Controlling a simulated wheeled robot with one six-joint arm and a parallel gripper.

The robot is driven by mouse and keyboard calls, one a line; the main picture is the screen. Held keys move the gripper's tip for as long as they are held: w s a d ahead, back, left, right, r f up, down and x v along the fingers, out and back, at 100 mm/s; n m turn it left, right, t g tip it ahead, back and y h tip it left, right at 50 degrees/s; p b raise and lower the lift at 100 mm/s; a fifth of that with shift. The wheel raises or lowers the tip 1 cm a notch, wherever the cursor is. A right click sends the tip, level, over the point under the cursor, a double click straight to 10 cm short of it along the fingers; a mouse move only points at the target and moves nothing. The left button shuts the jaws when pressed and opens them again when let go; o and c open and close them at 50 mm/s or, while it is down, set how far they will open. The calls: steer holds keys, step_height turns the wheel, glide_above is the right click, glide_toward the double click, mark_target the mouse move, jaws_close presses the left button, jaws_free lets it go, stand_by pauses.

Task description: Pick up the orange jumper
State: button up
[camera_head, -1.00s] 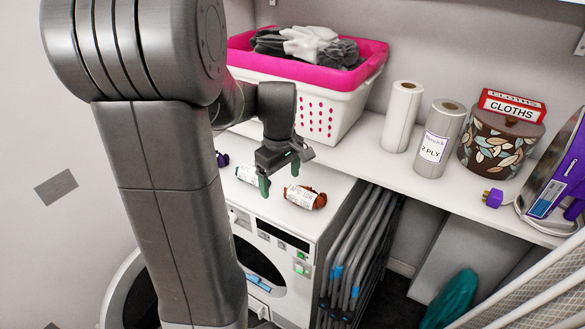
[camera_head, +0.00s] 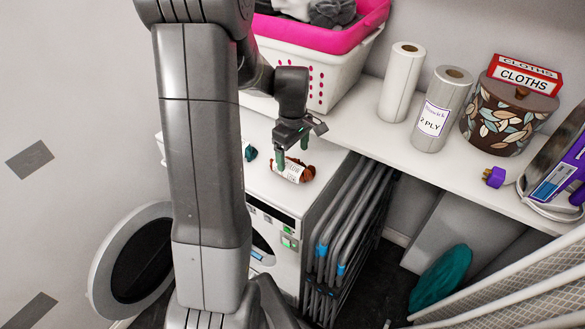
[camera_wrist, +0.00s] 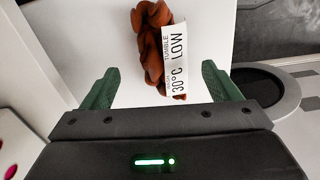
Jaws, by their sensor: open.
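The orange jumper (camera_head: 304,172) is a small rust-orange crumpled bundle with a white label. It lies on the white top of the dryer (camera_head: 262,187). My gripper (camera_head: 292,158) is right above it, fingers pointing down, open. In the wrist view the jumper (camera_wrist: 150,42) lies ahead of and between the two green fingers, with its label reading "TUMBLE 30°C LOW". My gripper (camera_wrist: 160,86) holds nothing. Whether a fingertip touches the jumper I cannot tell.
A teal bundle (camera_head: 250,152) lies left of the jumper, partly hidden by my arm. A pink and white basket (camera_head: 335,75), paper rolls (camera_head: 437,112) and a cloths box (camera_head: 525,75) stand on the shelf behind. Folded grey racks (camera_head: 345,225) stand right of the dryer.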

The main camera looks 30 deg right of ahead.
mark_target(293, 162)
steer(key=shift+s+a+f+p, duration=0.1)
steer(key=shift+f+p, duration=0.15)
steer(key=shift+f, duration=1.15)
steer(key=shift+s+a+f+p, duration=0.1)
steer(key=shift+f+p, duration=0.15)
steer(key=shift+f, duration=1.1)
steer(key=c, duration=1.1)
steer(key=shift+r, duration=0.1)
steer(key=shift+c, duration=0.2)
step_height(293, 162, up, 10)
steer(key=shift+f+b, duration=0.1)
steer(key=shift+b, duration=0.3)
